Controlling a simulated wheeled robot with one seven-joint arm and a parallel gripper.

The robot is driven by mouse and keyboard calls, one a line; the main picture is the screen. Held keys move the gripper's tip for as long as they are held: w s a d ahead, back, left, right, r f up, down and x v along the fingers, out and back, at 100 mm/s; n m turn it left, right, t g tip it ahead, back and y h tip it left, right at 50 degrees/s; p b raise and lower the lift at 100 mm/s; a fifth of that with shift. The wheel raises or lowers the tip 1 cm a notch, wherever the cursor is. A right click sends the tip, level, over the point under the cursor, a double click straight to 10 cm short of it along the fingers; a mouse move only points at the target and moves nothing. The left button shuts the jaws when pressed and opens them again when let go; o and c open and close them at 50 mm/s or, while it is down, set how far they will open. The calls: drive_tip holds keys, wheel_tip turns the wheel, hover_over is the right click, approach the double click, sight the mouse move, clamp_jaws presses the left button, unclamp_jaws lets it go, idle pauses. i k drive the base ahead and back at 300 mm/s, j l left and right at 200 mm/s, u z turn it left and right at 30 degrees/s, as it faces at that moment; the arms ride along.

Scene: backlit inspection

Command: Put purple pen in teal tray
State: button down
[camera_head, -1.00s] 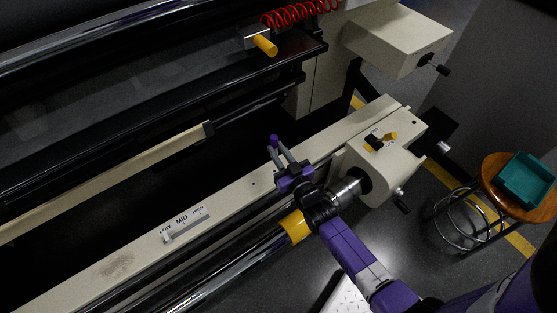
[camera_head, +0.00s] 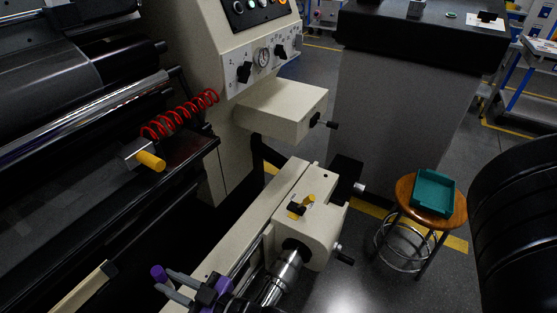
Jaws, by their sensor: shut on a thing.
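My gripper (camera_head: 176,283) is at the bottom of the head view, left of centre, above the cream machine rail. Its two grey fingers are shut on the purple pen (camera_head: 159,272), whose short purple end shows at the fingertips. The rest of the pen is hidden or too small to make out. The teal tray (camera_head: 434,208) sits on a round wooden stool at the right, well apart from my gripper. Its inside looks empty.
The stool (camera_head: 404,190) has chrome legs and stands on the dark floor. Between it and my gripper is the cream machine end block (camera_head: 318,222) with knobs. A cream box (camera_head: 283,105) juts out above. A dark cabinet (camera_head: 385,120) stands behind the stool.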

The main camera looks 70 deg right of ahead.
sight(431, 196)
drive_tip(key=z, duration=1.65)
drive_tip(key=k+j+z, duration=0.1)
drive_tip(key=z, duration=0.25)
drive_tip(key=k+z, duration=0.35)
drive_tip(key=k+j+z, duration=0.1)
drive_tip(key=z, duration=0.25)
